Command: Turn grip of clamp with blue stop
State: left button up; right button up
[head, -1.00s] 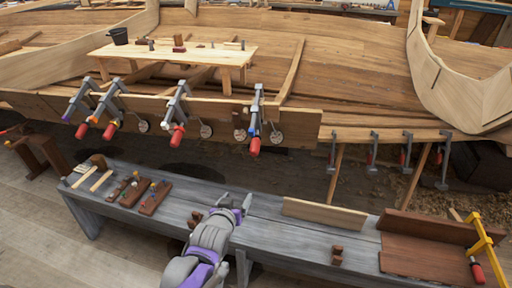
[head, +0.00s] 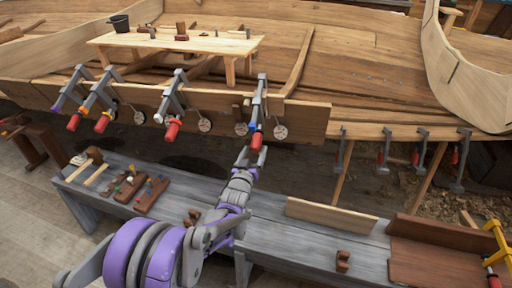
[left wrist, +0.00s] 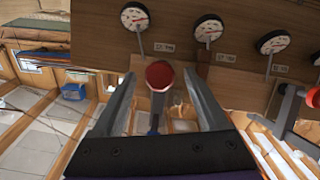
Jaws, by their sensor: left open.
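The clamp with the blue stop (head: 261,100) hangs on the hull plank, the rightmost of the row of clamps on the upper plank. Its red grip (head: 256,142) points down toward my left gripper (head: 251,157). In the left wrist view the red grip (left wrist: 159,75) shows end-on between the two fingers of my left gripper (left wrist: 157,82). The fingers are open, with a visible gap on each side of the grip. The blue stop is small and partly hidden in the head view. My right gripper is not in view.
Other red-gripped clamps (head: 174,100) hang to the left along the plank. Round dials (left wrist: 208,30) are fixed on the plank beside the clamps. A grey bench (head: 285,230) with boards and tools stands below the hull.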

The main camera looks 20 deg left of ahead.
aim_at(254, 151)
pick_arm(q)
jog(key=shift+w, duration=1.5)
jog(key=shift+c, duration=0.4)
